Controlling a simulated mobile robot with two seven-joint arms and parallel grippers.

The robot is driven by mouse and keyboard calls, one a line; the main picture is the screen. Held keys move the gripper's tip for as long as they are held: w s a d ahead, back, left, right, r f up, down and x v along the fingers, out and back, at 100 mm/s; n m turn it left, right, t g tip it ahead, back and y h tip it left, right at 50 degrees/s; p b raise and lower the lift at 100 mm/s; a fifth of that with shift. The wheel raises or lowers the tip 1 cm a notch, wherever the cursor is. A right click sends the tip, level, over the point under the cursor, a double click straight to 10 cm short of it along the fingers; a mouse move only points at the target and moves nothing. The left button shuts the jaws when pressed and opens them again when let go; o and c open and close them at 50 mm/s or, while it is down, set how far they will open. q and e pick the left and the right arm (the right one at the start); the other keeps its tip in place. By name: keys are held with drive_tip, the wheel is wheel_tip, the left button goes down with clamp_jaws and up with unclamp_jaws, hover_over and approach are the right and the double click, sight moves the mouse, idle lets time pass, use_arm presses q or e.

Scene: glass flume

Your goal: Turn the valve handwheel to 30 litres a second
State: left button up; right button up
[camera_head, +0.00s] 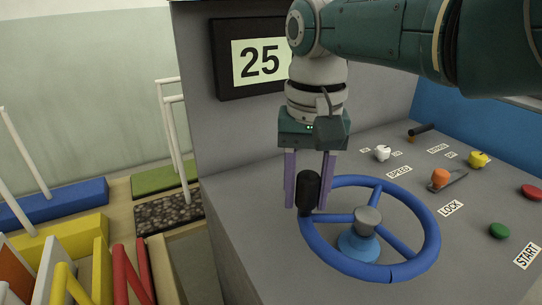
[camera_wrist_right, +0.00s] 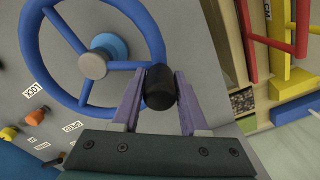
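The blue valve handwheel (camera_head: 427,224) lies on the grey console, with a grey hub (camera_head: 367,219) and a black knob standing up on its left rim (camera_head: 308,192). My right gripper (camera_head: 310,205) reaches down from above with its purple fingers on both sides of the black knob. In the right wrist view the knob (camera_wrist_right: 159,88) sits between the fingertips (camera_wrist_right: 155,90), which appear to touch it on both sides. The display (camera_head: 261,61) on the panel reads 25. My left gripper is in neither view.
The console also carries a white knob (camera_head: 382,153), a yellow knob (camera_head: 479,159), an orange lever (camera_head: 441,178), a red button (camera_head: 532,192) and a green button (camera_head: 499,231). Labels read SPEED, LOCK and START. Coloured blocks and bars (camera_head: 75,245) stand at the left.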

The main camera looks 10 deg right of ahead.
drive_tip(key=o, duration=0.3)
drive_tip(key=shift+o, duration=0.2)
wheel_tip(320, 180, up, 9)
drive_tip(key=p, duration=0.4)
drive_tip(key=shift+r, duration=0.5)
